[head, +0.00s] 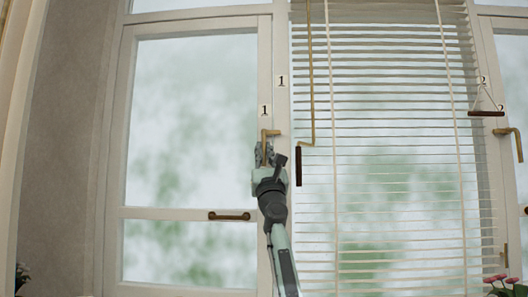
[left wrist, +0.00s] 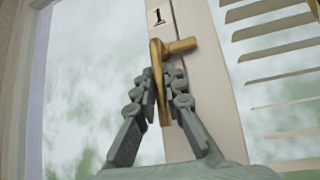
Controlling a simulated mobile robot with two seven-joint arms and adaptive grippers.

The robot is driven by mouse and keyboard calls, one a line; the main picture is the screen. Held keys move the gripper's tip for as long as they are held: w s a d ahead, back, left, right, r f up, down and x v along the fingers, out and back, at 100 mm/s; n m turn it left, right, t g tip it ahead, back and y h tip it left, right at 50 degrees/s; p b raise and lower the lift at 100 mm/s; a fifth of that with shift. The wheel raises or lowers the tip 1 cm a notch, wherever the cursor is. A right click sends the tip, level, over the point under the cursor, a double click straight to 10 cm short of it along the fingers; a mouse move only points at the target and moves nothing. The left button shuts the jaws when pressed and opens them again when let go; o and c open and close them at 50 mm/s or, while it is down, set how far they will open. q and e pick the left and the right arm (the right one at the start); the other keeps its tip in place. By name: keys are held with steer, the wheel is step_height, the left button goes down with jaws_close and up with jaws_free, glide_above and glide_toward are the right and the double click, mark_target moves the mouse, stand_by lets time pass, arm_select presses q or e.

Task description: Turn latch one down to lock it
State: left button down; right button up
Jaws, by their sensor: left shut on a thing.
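Latch one (head: 270,133) is a brass lever on the white window frame, below a label marked 1. Its short arm runs sideways from the frame and its long bar hangs roughly straight down, as the left wrist view also shows (left wrist: 158,62). My left gripper (head: 264,158) reaches up from below. Its two grey fingers, clear in the left wrist view (left wrist: 162,82), close from both sides on the upper part of the hanging bar. The bar's lower end hangs between the fingers. My right gripper is not in view.
White blinds (head: 400,150) hang just right of the latch, with a brass rod and dark handle (head: 298,166) close to my left gripper. Another brass latch (head: 510,138), near label 2, is at the far right.

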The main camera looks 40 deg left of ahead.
arm_select(q)
steer(key=c, duration=1.6)
jaws_free()
steer(key=v, duration=1.2)
